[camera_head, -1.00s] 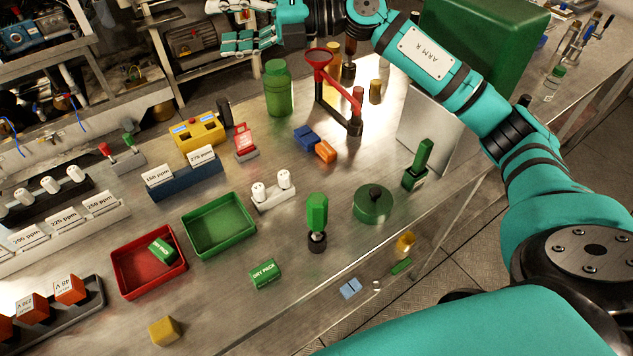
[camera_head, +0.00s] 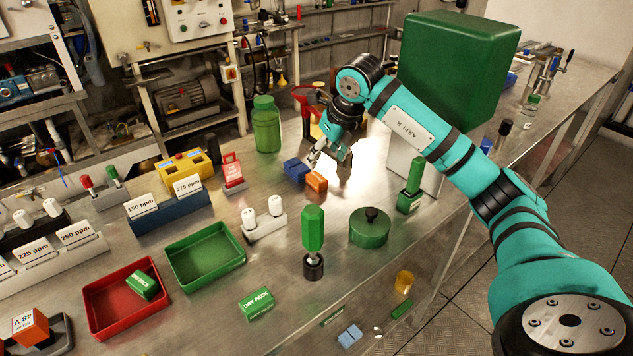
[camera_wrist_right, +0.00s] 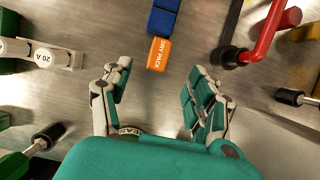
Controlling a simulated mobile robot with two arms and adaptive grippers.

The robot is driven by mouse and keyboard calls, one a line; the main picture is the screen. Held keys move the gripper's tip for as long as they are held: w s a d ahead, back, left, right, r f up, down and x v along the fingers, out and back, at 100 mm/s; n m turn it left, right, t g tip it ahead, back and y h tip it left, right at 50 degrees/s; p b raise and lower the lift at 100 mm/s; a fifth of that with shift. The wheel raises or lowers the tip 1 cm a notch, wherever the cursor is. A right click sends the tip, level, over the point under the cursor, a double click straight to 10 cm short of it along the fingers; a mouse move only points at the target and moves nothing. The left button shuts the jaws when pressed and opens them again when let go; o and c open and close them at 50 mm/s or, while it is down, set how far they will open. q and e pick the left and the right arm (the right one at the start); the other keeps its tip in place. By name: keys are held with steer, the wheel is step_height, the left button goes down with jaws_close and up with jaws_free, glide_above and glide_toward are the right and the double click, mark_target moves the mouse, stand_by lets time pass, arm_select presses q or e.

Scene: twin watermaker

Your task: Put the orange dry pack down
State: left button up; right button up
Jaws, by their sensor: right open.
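The orange dry pack (camera_head: 316,182) lies on the steel bench, with its label readable in the right wrist view (camera_wrist_right: 159,54). It sits end to end with a blue block (camera_head: 296,170), and they look touching or nearly so. My right gripper (camera_head: 328,157) is just behind and above the pack in the head view. In the right wrist view the gripper (camera_wrist_right: 155,92) has its fingers spread wide and nothing between them; the pack lies beyond the fingertips. My left gripper is not in view.
A red funnel stand (camera_head: 305,100) is behind the gripper, partly hidden by it. A green lidded pot (camera_head: 369,228), a green-handled tool (camera_head: 313,230) and white fuses (camera_head: 264,218) stand nearer. Green (camera_head: 205,279) and red (camera_head: 87,302) trays are at left.

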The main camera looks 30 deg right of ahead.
mark_target(314, 175)
steer(key=x, duration=0.6)
steer(key=p+x, duration=0.1)
steer(key=x, duration=0.2)
steer(key=shift+w, duration=0.4)
jaws_close()
steer(key=shift+r, duration=0.1)
steer(key=shift+r, duration=0.1)
